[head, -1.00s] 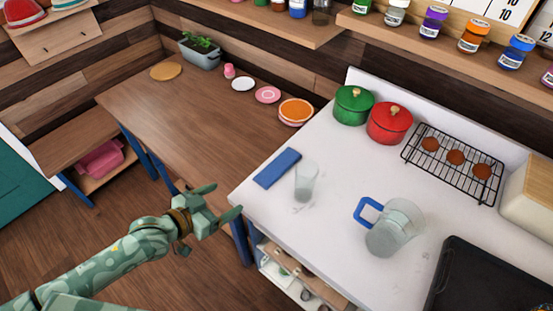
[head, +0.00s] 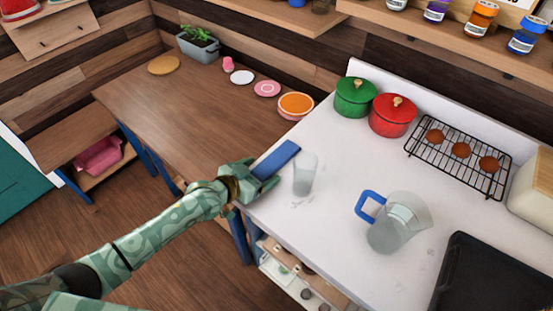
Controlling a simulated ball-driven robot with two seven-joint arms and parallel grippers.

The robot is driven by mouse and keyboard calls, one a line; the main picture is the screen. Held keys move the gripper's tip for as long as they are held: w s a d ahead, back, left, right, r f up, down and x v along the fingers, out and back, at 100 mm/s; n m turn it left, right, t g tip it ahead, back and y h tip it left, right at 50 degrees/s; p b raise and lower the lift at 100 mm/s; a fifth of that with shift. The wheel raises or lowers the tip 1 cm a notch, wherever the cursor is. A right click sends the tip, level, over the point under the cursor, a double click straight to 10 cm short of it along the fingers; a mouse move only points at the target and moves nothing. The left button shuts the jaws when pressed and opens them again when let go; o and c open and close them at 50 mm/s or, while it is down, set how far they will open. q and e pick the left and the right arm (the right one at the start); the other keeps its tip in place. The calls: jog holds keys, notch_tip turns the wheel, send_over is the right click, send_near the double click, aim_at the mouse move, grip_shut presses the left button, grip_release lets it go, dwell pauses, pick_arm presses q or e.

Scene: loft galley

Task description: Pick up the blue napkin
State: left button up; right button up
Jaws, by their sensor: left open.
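The blue napkin (head: 278,157) is a folded strip lying on the white counter near its left edge. My left gripper (head: 262,181) is at the napkin's near left end, with its fingers over the counter edge. It is open, and its fingers hide the napkin's near end. I cannot tell whether the fingers touch the napkin. My right gripper is not in the head view.
A clear glass (head: 305,174) stands close to the napkin's right side. A glass pitcher (head: 396,226) with a blue handle stands farther right. Green (head: 355,98) and red (head: 392,116) pots stand behind. The wooden table (head: 180,115) is largely clear.

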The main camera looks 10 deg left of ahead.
pick_arm(q)
jog(key=c, duration=1.1)
jog(key=shift+o, duration=0.2)
jog(key=shift+r, duration=0.1)
